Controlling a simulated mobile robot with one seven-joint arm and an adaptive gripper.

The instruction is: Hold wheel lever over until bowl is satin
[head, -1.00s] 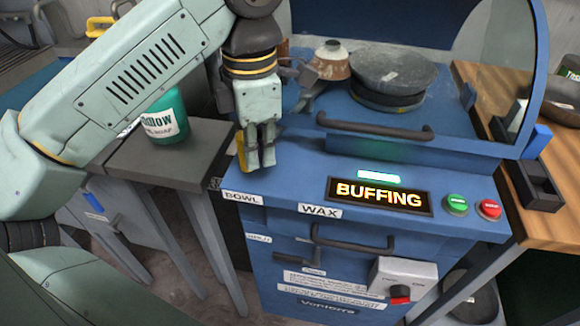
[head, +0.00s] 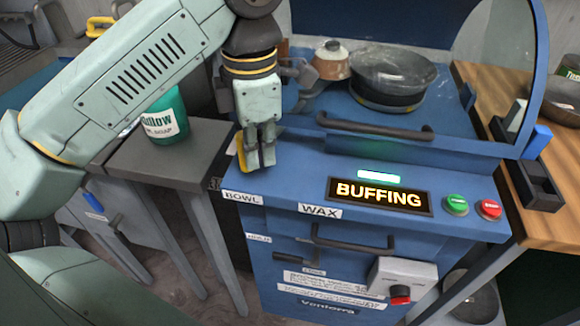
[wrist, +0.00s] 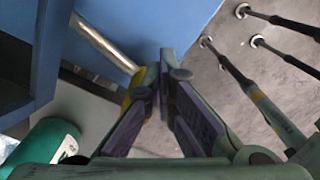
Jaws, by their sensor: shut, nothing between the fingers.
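The bowl (head: 393,72) sits on its round mount on the blue machine, grey with a smooth, shiny, slightly blurred surface. A small brown and white cone-shaped part (head: 332,58) stands at its left. My gripper (head: 258,165) is shut and empty at the machine's left front corner. The yellow lever end (head: 242,152) is against the left side of my fingers. In the wrist view, my closed fingertips (wrist: 164,60) are beside the lever's metal rod (wrist: 105,42), whose yellow end is partly hidden by the left finger. The display (head: 380,196) reads BUFFING, and a green bar above it is lit.
Green (head: 456,204) and red (head: 490,209) buttons are at the right of the panel. A dark handle (head: 375,127) crosses the front of the bowl deck. A grey side table (head: 170,160) with a green tub (head: 166,118) stands at left.

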